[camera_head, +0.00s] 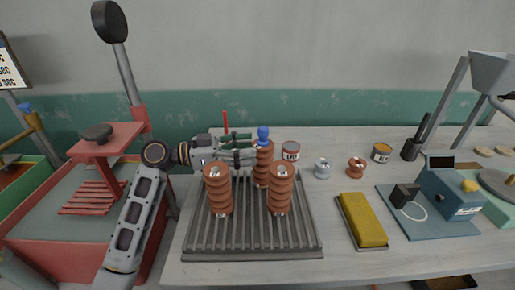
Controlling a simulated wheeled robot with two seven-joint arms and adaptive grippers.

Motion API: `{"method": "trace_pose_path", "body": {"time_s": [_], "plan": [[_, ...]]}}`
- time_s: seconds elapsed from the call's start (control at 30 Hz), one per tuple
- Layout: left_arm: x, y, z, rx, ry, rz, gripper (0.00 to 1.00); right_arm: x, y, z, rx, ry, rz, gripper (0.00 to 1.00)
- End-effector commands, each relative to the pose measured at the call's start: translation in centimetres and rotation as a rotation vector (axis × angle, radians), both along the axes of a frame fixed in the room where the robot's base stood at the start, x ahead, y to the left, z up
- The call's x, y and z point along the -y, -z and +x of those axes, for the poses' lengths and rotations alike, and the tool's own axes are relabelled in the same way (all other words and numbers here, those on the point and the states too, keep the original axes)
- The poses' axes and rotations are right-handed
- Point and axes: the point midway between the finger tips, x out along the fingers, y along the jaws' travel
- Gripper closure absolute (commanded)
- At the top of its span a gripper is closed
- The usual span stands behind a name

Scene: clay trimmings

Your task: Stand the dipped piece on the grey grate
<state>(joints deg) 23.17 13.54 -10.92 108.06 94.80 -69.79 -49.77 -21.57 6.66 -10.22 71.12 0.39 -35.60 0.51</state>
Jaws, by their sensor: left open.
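The grey grate (238,238) lies on the table, with raised bars running front to back. Three brown ribbed pieces stand upright on it: one at left (218,190), one at right (280,192) and one behind them (262,172). I cannot tell from their colour which one is dipped. My left gripper (255,150) reaches in from the left, open, its fingertips at the upper part of the back piece. Whether they touch it I cannot tell. A blue knob (263,132) shows just above that piece. My right gripper is out of view.
Right of the grate are a labelled can (291,151), a silver spool-like part (323,168), a copper one (356,167) and a yellow sponge-like block (363,220). A blue device (452,192) stands farther right. A red stand (105,145) is at left.

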Motion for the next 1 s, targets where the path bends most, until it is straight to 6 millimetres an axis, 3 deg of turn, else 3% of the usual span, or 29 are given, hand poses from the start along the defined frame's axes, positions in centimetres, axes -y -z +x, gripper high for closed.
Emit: {"method": "trace_pose_path", "body": {"time_s": [0.13, 0.3, 0.47, 1.0], "plan": [[-1.7, 0.1, -0.2, 0.000, -0.001, 0.002, 0.39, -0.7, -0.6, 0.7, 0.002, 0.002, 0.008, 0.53], [-2.6, 0.0, -0.4, 0.001, 0.000, 0.001, 0.39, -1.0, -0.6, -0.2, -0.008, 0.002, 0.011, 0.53], [-2.8, 0.0, -0.4, 0.001, 0.001, 0.001, 0.39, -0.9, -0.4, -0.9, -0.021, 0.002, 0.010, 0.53], [-2.8, 0.0, -0.4, 0.001, 0.000, 0.000, 0.39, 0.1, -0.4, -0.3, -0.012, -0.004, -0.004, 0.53]]}}
